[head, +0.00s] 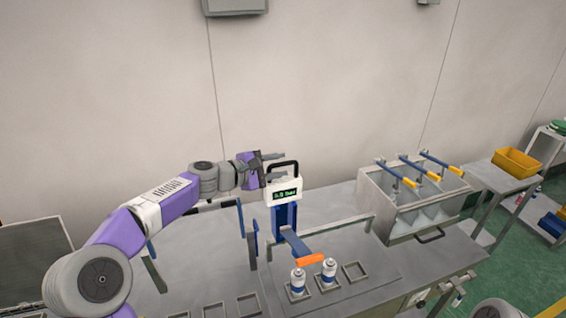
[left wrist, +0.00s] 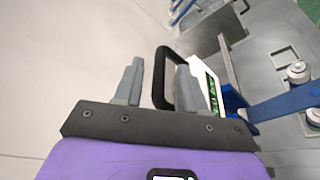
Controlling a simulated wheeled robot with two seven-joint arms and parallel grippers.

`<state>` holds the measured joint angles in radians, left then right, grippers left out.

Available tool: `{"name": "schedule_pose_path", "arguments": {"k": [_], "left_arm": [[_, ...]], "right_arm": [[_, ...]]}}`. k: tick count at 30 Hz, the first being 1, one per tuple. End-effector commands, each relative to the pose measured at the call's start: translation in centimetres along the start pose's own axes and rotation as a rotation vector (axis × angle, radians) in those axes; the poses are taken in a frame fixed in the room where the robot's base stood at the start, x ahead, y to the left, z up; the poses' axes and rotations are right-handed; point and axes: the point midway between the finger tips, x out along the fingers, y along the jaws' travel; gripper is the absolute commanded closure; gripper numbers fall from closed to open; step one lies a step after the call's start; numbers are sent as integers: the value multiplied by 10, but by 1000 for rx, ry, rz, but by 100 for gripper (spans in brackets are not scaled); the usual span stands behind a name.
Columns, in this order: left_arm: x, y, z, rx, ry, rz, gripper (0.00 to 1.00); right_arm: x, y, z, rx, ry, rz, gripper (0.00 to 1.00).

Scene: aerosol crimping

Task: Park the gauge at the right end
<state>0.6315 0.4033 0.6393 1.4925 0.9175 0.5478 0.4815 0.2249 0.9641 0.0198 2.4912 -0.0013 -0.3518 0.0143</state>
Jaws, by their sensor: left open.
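The gauge (head: 284,191) is a white box with a green-lit display and a black loop handle (head: 284,168) on top. It sits at the upper end of a blue post at the back of the bench. In the left wrist view the gauge's white side and display (left wrist: 209,90) show at the right, with the handle (left wrist: 160,75) beside the fingers. My left gripper (head: 268,168) is open at the handle. In the left wrist view the handle appears between its two fingers (left wrist: 157,80); contact cannot be told. My right gripper (head: 456,290) shows small at the lower right, its jaws unclear.
A blue lever with an orange grip (head: 309,260) reaches over two white-and-blue cans (head: 298,281) standing in square holders. A metal bin unit (head: 412,207) with several blue, yellow-gripped levers stands at the right. Bare bench (head: 335,200) lies between gauge and bins. A yellow tray (head: 516,162) is farther right.

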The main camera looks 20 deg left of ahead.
Motion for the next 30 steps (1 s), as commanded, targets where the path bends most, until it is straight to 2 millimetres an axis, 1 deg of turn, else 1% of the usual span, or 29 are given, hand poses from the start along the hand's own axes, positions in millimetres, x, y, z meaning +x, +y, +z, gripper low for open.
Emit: {"name": "schedule_pose_path", "arguments": {"k": [1,3,6,14,15,17,21,23,30], "left_arm": [[8,1,1,-1,-3,-1,60],[14,1,0,-1,-2,0,60],[20,0,0,1,0,0,60],[22,0,-1,1,2,0,60],[22,0,-1,1,2,0,61],[22,0,-1,1,2,0,71],[22,0,-1,1,2,1,92],[22,0,-1,2,3,1,100],[22,1,-2,3,4,2,100]], "right_arm": [[-3,-1,0,0,0,0,60],[-4,-2,0,0,1,0,60],[-5,-2,0,0,1,0,60],[-5,-2,0,0,0,0,60],[-5,-2,0,0,1,0,60],[-4,-2,0,0,0,0,60],[-4,-2,0,0,0,0,60],[-5,-2,0,0,0,0,60],[-5,-2,0,0,0,0,60]]}}
